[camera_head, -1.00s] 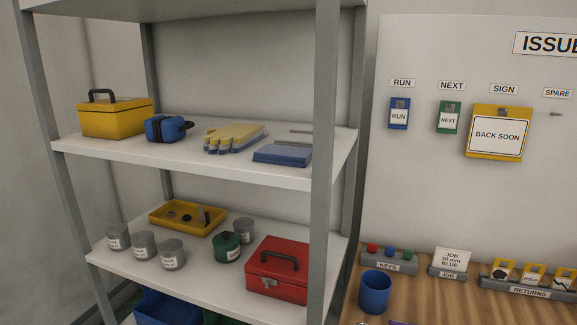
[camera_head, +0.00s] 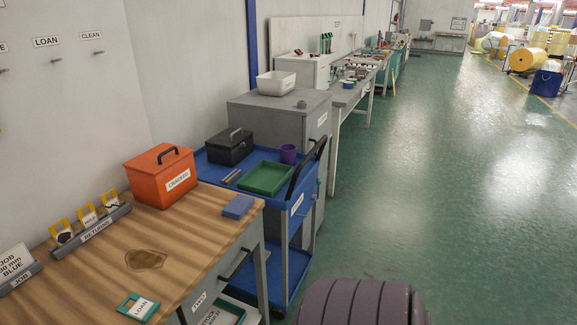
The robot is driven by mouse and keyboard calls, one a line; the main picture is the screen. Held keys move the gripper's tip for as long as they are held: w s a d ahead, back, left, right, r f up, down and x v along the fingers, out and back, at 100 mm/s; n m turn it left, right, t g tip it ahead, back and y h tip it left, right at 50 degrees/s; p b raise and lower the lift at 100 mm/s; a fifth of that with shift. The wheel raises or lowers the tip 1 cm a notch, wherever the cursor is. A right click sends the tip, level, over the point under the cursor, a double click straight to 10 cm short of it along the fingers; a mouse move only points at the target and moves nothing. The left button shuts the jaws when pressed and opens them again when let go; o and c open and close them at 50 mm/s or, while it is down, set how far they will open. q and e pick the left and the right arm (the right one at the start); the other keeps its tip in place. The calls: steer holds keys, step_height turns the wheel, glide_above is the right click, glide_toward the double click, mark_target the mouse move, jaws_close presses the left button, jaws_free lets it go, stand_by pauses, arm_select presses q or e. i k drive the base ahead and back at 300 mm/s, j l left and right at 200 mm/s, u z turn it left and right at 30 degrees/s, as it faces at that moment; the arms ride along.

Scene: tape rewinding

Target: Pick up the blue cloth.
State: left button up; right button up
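A small folded blue item (camera_head: 238,206), which looks like the blue cloth, lies flat on the right end of the wooden bench top (camera_head: 190,240), near its edge. Nothing covers it. Neither of my grippers shows in the head view, so I see nothing held.
An orange box labelled CHECKED (camera_head: 160,180) stands left of the blue item. A blue cart (camera_head: 225,172) with a black box (camera_head: 229,147) and a green tray (camera_head: 265,178) stands behind it. A green LOAN tag (camera_head: 138,307) lies at the bench front. Green floor (camera_head: 430,200) is open to the right.

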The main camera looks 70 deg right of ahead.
mark_target(237, 207)
steer(key=z, duration=1.85)
